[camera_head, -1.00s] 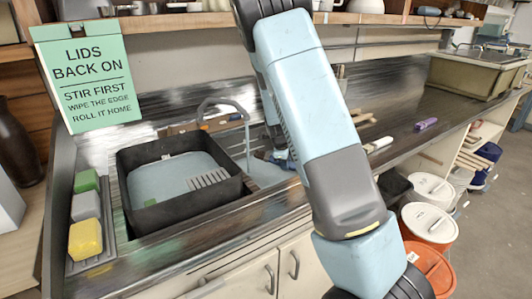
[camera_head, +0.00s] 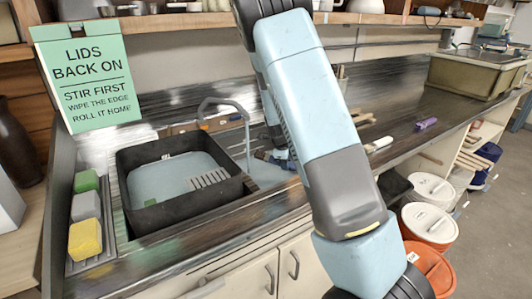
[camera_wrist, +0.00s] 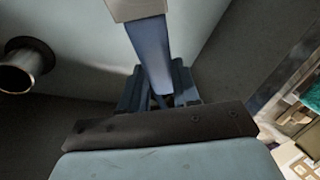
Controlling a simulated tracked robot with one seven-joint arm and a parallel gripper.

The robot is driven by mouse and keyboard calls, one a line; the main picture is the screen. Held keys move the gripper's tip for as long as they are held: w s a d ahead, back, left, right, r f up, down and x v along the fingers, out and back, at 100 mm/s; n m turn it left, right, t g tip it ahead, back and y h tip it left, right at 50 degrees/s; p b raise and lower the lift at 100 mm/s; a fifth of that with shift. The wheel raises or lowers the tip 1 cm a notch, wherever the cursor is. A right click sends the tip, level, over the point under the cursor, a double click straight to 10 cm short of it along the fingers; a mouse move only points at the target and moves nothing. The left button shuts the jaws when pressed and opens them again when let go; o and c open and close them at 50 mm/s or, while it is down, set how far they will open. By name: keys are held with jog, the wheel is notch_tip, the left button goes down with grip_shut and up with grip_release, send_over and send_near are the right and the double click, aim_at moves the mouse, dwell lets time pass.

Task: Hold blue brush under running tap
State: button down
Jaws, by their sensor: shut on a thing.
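My gripper (camera_wrist: 160,98) is shut on the blue brush (camera_wrist: 151,50), seen in the wrist view. A shiny metal tube end (camera_wrist: 25,66), which looks like the tap's spout, is at the left, apart from the brush. I see no water coming from it. In the head view the grey curved tap (camera_head: 222,103) stands behind the sink area, and my gripper is low to its right, mostly hidden by my arm.
A black tub (camera_head: 180,208) with pale blue content and a grate sits left of the tap. Green, grey and yellow sponges (camera_head: 85,238) lie in a tray at its left. A purple-handled item (camera_head: 427,123) and a white-handled one (camera_head: 380,144) lie on the counter at right.

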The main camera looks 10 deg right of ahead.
jog(key=shift+s, duration=0.1)
jog(key=s+r, duration=0.4)
jog(key=shift+s+d, duration=0.4)
jog(key=shift+d, duration=0.05)
dwell(0.4)
dwell(0.7)
